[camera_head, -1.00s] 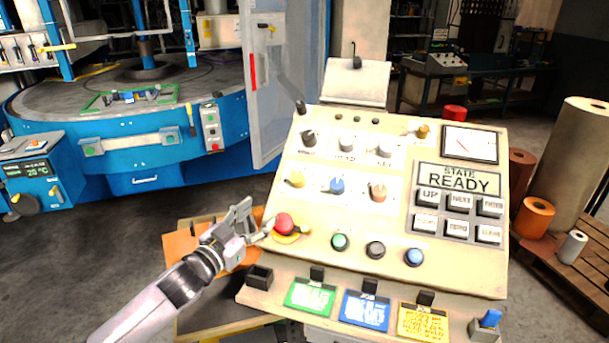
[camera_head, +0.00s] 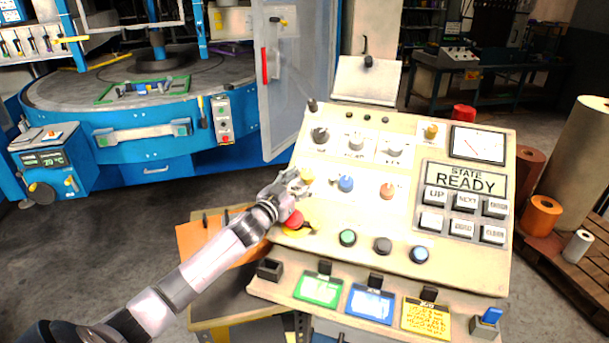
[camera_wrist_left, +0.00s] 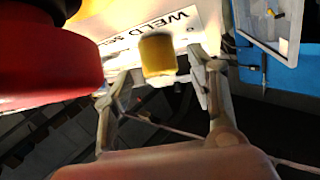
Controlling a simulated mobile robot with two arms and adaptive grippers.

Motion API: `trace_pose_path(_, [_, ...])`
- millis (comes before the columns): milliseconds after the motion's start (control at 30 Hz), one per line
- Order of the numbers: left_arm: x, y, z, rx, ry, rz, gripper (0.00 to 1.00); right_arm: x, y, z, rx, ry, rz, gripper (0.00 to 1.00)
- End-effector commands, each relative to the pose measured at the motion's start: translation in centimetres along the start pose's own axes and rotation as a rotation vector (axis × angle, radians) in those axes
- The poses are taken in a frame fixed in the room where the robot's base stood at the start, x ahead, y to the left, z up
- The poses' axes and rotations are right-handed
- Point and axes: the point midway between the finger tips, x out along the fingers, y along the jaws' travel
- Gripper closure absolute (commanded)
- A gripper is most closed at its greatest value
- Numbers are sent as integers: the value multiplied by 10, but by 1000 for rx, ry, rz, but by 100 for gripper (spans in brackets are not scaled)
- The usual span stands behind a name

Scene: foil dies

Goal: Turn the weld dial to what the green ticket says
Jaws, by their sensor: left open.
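The control panel (camera_head: 330,225) is a sloped cream board with several knobs. The yellow knob (camera_head: 307,175) is at its left side; in the left wrist view this yellow knob (camera_wrist_left: 158,54) stands beside a label reading "WELD", the rest partly cut off. The green ticket (camera_head: 318,289) sits in a holder on the panel's lower front; its text is too small to read. My left gripper (camera_head: 298,182) is open beside the yellow knob. In the left wrist view the knob lies beyond and between the two fingers, not gripped. My right gripper is not in view.
A red mushroom button (camera_head: 293,219) is just below my left gripper and looms large in the left wrist view (camera_wrist_left: 45,55). A blue knob (camera_head: 345,183) is right of the yellow one. Blue (camera_head: 370,304) and yellow (camera_head: 426,317) tickets stand beside the green one.

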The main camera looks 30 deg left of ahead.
Motion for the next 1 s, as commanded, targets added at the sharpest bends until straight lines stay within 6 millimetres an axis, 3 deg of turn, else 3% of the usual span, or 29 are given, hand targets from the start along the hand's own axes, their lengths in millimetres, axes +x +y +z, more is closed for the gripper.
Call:
trace_pose_path(200, [19, 0, 0, -1, -1, 0, 48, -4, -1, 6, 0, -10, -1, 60])
trace_pose_path(533, [21, 0, 0, -1, 0, 1, 48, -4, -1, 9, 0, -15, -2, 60])
trace_pose_path(1000, [21, 0, 0, -1, 0, 1, 78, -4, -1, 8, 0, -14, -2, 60])
